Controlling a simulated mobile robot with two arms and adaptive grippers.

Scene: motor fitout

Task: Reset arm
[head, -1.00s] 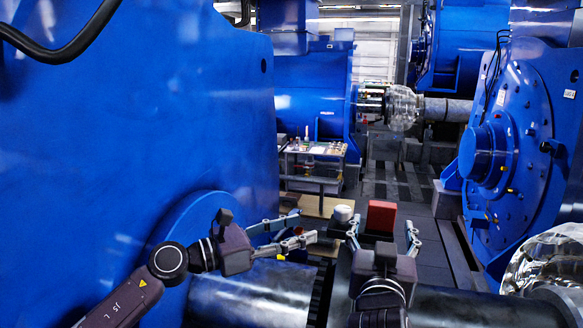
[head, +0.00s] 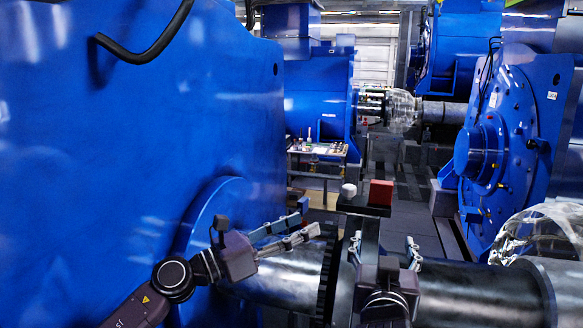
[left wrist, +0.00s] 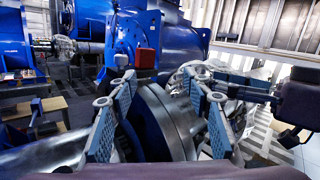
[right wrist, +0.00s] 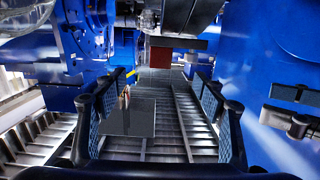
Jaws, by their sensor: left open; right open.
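My left gripper (head: 308,225) is open and empty in the head view, in front of the large blue housing at left and above a dark shaft. Its two fingers also show spread in the left wrist view (left wrist: 165,100), with nothing between them. My right gripper (head: 384,243) is open and empty, pointing away from the camera, above the shaft and just below a red block. In the right wrist view its fingers (right wrist: 150,85) are wide apart over a slatted floor. Neither gripper visibly touches anything.
The red block (head: 381,193) and a white cap (head: 349,190) sit on a dark plate on a post. The blue housing (head: 130,110) fills the left; a round blue flange (head: 484,153) stands right. The dark shaft (head: 455,290) crosses below. A workbench (head: 318,150) stands behind.

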